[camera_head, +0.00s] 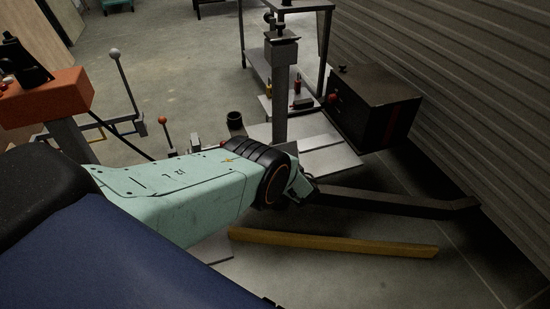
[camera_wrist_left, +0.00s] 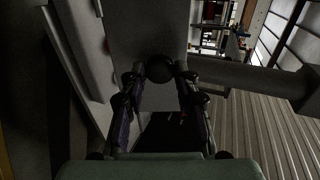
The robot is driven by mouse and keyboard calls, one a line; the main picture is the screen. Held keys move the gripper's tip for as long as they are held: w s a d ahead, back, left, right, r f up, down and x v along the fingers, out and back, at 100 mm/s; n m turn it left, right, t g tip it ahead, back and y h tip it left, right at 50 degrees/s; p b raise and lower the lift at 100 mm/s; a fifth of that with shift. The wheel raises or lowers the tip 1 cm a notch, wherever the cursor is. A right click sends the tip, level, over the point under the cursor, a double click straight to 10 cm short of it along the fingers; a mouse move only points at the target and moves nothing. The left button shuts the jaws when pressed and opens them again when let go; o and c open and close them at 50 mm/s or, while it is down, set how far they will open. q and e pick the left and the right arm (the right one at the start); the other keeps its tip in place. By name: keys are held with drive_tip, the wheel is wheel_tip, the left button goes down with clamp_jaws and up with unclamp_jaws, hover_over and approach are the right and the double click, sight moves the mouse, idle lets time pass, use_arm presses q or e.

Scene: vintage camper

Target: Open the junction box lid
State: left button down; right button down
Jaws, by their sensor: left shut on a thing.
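My left arm comes in from the left in the head view, and my left gripper (camera_head: 303,187) is mostly hidden behind its own wrist. In the left wrist view my left gripper (camera_wrist_left: 160,72) has its two fingers closed around a round black knob (camera_wrist_left: 160,68). The knob stands in front of a flat grey panel (camera_wrist_left: 150,25). I cannot tell from these frames whether this panel is the junction box lid. A dark box (camera_head: 375,105) stands by the corrugated wall at the right. My right gripper is not in view.
A dark bar (camera_head: 400,201) runs right from beside my gripper, and it also shows in the left wrist view (camera_wrist_left: 250,78). A yellow beam (camera_head: 335,243) lies on the floor. A grey post (camera_head: 280,90) stands behind. An orange machine (camera_head: 45,98) is at left.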

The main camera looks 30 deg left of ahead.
use_arm(q)
drive_tip(key=shift+s+d+f+t+y+b, duration=0.45)
drive_tip(key=shift+t+y+b, duration=0.3)
drive_tip(key=shift+b, duration=0.75)
drive_tip(key=shift+s+d+f+t+y+b, duration=0.45)
drive_tip(key=shift+y+b, duration=0.55)
drive_tip(key=shift+b, duration=0.55)
drive_tip(key=shift+s+d+f+t+y+b, duration=0.35)
drive_tip(key=shift+t+y+b, duration=0.45)
drive_tip(key=shift+b, duration=0.7)
drive_tip(key=shift+r, duration=0.1)
drive_tip(key=c, duration=1)
unclamp_jaws()
drive_tip(key=shift+d, duration=0.1)
drive_tip(key=shift+d, duration=0.15)
drive_tip(key=v, duration=1.2)
